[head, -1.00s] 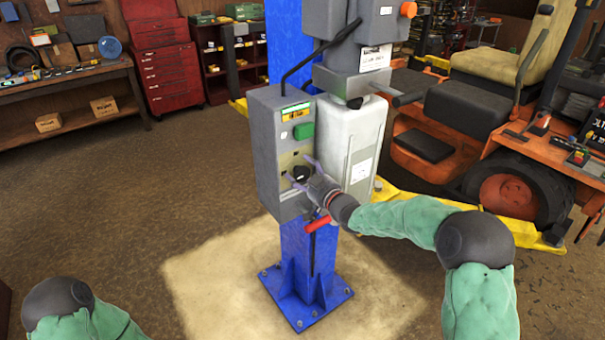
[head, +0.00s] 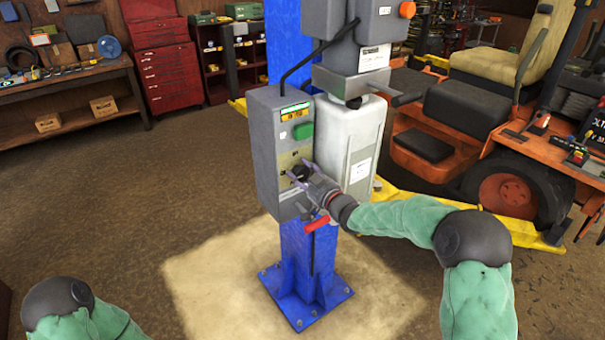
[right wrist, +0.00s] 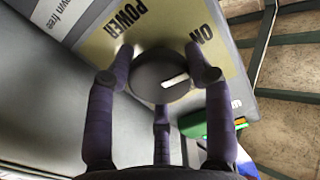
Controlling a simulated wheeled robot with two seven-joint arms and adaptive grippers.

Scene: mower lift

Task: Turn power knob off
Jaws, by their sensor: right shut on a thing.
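The black round power knob (right wrist: 162,76) sits on a yellowish plate marked "POWER" and "ON" in the right wrist view. A white mark on the knob lies toward the word "ON". In the head view the knob (head: 299,172) is on the front of the grey control box (head: 264,150) on the blue post. My right gripper (head: 304,176) is at the knob, its purple fingers around it. In the right wrist view the fingers (right wrist: 165,78) are closed on the knob's sides. My left gripper is out of view; only part of my left arm shows at lower left.
A red lever (head: 316,224) is below my right gripper. A blue post (head: 308,265) stands on a bolted base. An orange mower (head: 510,150) is at right. The floor at left is clear.

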